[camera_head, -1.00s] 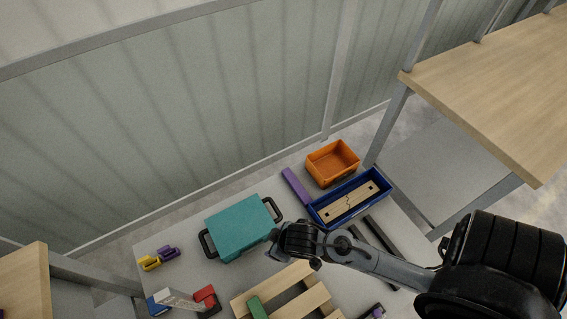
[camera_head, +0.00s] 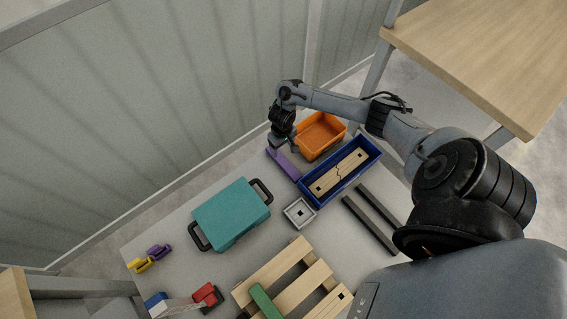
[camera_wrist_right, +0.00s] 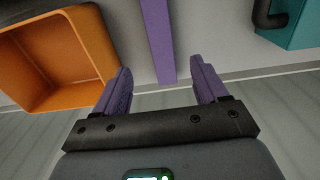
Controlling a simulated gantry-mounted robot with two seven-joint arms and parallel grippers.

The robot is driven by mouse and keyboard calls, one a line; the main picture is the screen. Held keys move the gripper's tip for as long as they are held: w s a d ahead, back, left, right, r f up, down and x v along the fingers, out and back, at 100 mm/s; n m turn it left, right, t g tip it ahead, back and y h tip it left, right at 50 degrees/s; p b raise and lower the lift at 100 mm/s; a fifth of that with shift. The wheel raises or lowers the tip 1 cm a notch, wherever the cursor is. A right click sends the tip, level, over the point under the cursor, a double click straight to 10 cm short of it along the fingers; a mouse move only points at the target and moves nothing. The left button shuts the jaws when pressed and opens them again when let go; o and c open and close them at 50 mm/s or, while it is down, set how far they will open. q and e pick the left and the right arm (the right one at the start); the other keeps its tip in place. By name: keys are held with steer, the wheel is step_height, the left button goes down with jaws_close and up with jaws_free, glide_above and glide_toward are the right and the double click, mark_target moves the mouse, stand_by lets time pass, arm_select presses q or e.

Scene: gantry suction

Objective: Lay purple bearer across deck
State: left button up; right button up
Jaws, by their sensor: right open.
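The purple bearer (camera_head: 284,164) is a long flat bar lying on the grey table, left of the blue tray and the orange bin. In the right wrist view the bearer (camera_wrist_right: 158,40) runs away from me between the two fingers. My right gripper (camera_head: 277,146) is over the far end of the bearer; its purple fingers (camera_wrist_right: 160,68) are spread and apart from the bar. The deck, a slatted wooden pallet (camera_head: 275,269), sits at the front of the table with a green bar (camera_head: 264,301) across it. My left gripper is not in view.
The orange bin (camera_head: 321,134) and the blue tray (camera_head: 316,200) with cracked wooden boards are close to my right gripper. A teal case (camera_head: 232,213) lies left.

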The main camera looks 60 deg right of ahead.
steer(key=b, duration=0.3)
glide_above(282, 160)
step_height(282, 160, down, 5)
steer(key=shift+d+f, duration=0.1)
steer(key=shift+f, duration=0.1)
step_height(282, 160, down, 5)
steer(key=b, duration=0.3)
steer(key=c, duration=1.2)
